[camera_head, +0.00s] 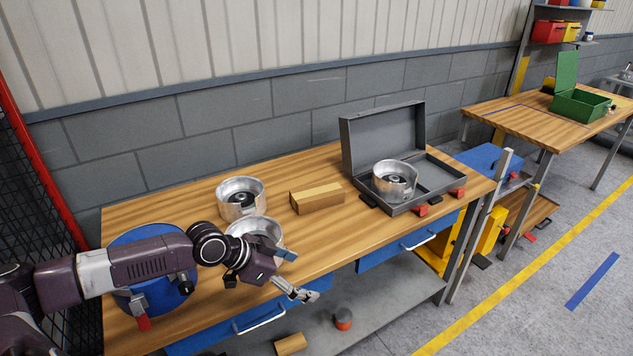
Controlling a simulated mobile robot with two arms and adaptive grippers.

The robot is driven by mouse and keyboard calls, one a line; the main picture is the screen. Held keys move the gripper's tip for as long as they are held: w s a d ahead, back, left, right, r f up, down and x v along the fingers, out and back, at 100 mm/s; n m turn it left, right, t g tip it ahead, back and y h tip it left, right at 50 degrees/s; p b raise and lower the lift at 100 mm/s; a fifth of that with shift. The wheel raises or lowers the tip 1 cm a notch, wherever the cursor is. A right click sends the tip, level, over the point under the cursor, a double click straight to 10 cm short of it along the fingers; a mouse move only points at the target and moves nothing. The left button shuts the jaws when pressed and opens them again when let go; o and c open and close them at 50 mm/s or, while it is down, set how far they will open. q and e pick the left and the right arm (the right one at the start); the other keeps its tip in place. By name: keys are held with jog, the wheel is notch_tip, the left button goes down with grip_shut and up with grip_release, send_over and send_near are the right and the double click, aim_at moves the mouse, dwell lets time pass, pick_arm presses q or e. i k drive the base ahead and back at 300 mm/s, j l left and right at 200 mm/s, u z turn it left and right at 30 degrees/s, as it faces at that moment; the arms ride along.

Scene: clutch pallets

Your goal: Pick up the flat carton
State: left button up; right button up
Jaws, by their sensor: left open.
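A flat tan carton (317,198) lies on the wooden workbench, between the metal drums and the open grey case. A second small tan carton (291,344) lies on the lower shelf, cut by the bottom edge of the view. My left gripper (299,276) is open and empty, over the bench's front edge. It is apart from both cartons, in front of the upper one. My left arm partly hides the front drum. My right gripper is not in view.
Two metal drums (240,196) stand left of the upper carton. A grey case (385,143) holds another drum. A blue disc (128,240) lies under my left arm. Blue drawers (408,243) hang below the bench top (330,243).

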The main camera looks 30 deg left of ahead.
aim_at(316, 196)
jog(key=i+j, duration=1)
jog(key=i, duration=0.1)
